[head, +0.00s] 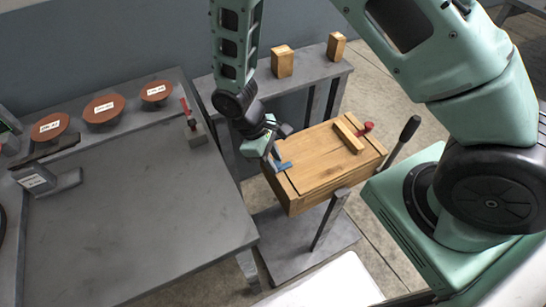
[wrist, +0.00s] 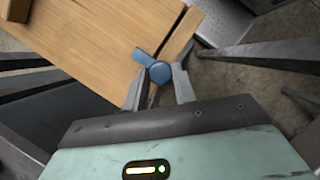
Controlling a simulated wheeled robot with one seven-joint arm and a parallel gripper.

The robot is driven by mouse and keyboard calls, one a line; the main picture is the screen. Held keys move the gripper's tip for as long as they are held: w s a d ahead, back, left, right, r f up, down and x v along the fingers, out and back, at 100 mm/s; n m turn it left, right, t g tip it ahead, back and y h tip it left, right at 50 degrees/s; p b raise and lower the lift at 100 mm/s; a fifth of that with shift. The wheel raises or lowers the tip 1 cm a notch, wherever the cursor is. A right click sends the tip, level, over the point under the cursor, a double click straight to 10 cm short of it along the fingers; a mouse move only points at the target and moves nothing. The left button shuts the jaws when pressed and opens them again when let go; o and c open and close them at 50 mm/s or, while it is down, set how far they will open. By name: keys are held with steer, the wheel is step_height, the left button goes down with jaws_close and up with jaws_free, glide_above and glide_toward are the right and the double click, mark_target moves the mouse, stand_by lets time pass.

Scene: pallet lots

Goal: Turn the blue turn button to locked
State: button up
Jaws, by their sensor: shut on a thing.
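The blue turn button (head: 284,166) sits on the top of a wooden box (head: 318,178), near its left end by a seam in the lid. In the wrist view the blue turn button (wrist: 160,72) shows a round hub with a short flat arm pointing up-left, over the wood. My gripper (head: 275,160) is at the button from the left side of the box. In the wrist view my gripper (wrist: 158,85) has its two fingers on either side of the round hub, shut on it. The far sides of the hub contact are partly hidden.
A red knob (head: 366,128) and wooden bar (head: 348,136) are on the lid. A grey table (head: 130,220) lies left; wooden blocks (head: 282,62) stand on a bench behind.

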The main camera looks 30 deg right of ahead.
steer(key=o, duration=1)
steer(key=v, duration=1.7)
steer(key=shift+r, duration=0.25)
steer(key=s+r+t+y, duration=0.1)
steer(key=s+r+y, duration=0.1)
steer(key=s, duration=0.7)
steer(key=s+r+m+t+y, duration=0.1)
steer(key=s+r+t+y, duration=0.1)
steer(key=s+r, duration=0.3)
steer(key=s, duration=0.4)
steer(key=shift+s+a+r+m, duration=0.3)
steer(key=shift+s+r, duration=0.05)
